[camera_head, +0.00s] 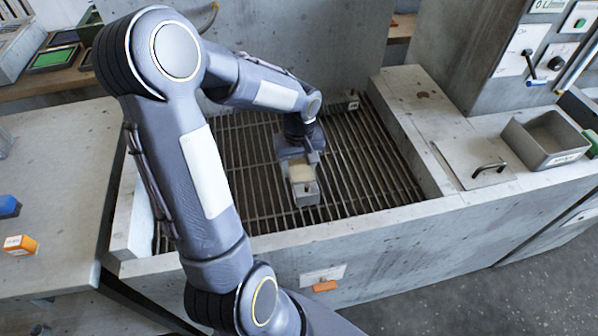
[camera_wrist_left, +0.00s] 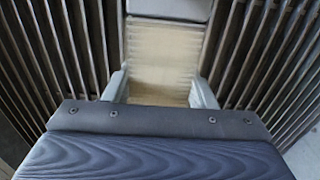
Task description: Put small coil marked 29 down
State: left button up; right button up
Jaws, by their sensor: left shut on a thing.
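The small coil (camera_head: 300,173) is a pale tan block with grey ends, over the slatted grate inside the concrete basin. My left gripper (camera_head: 302,182) reaches down into the basin and is shut on it. In the left wrist view the coil (camera_wrist_left: 162,60) shows fine ridges across its tan face, and the fingers of my left gripper (camera_wrist_left: 163,90) stand on either side of it. I cannot read a number on it, and I cannot tell whether it touches the slats. My right gripper is not in view.
The grate (camera_head: 375,170) has free room around the coil, bounded by concrete walls. A lid with a black handle (camera_head: 475,162) and a grey open bin (camera_head: 546,139) sit on the right ledge. An orange block (camera_head: 20,245) lies on the left counter.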

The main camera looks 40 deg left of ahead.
aim_at(299, 173)
pick_arm(q)
jog(key=shift+f, duration=1.55)
jog(key=shift+f, duration=0.1)
jog(key=shift+f+b, duration=0.15)
jog(key=shift+b, duration=0.2)
jog(key=o, duration=1.3)
jog(key=shift+r, duration=0.2)
